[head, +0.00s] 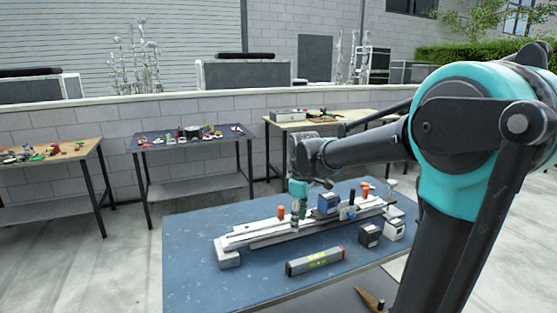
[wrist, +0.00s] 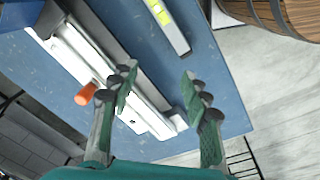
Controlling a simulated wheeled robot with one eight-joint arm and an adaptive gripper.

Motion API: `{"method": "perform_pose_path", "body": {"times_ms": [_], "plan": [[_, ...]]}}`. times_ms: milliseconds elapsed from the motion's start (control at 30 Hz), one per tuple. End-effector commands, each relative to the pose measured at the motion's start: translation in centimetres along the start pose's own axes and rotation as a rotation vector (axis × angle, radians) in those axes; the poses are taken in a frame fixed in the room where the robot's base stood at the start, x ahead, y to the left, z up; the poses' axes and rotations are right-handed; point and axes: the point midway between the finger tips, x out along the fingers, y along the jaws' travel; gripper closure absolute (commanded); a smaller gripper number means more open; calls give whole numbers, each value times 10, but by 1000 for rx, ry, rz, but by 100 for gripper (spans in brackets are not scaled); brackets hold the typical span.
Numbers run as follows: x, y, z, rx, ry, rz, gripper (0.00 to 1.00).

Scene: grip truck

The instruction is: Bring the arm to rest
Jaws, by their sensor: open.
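My arm reaches in from the right of the head view, with teal joints and dark links. My gripper (head: 298,190) hangs near the left-middle of the blue table (head: 190,256), by the pale rail with the orange knob. In the wrist view my gripper (wrist: 158,92) is open, its two green-padded fingers wide apart, with nothing between them but blue table top and the end of the rail beyond. Whether the fingertips touch anything cannot be told.
On the blue table lie a pale rail (head: 240,238), a grey level-like bar (head: 315,261), a blue block (head: 328,203) and dark and white boxes (head: 369,235). Tables with small items stand by the wall (head: 110,122). A round wooden thing (wrist: 285,15) shows at the wrist view's corner.

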Motion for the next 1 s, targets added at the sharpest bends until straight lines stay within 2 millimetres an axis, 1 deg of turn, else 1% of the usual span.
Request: {"method": "perform_pose_path", "body": {"times_ms": [33,167,267,300,400,500,600,700,1000], "plan": [[8,-4,14,60,9,12,53],[30,-15,48,246,39,48,53],[52,-30,83,435,74,82,53],[63,-38,99,526,92,98,53],[91,-63,139,759,145,136,53],[112,-85,167,946,193,163,53],[125,-100,184,1065,226,178,53],[131,-107,192,1124,242,185,53],[132,-108,192,1135,246,186,53]]}}
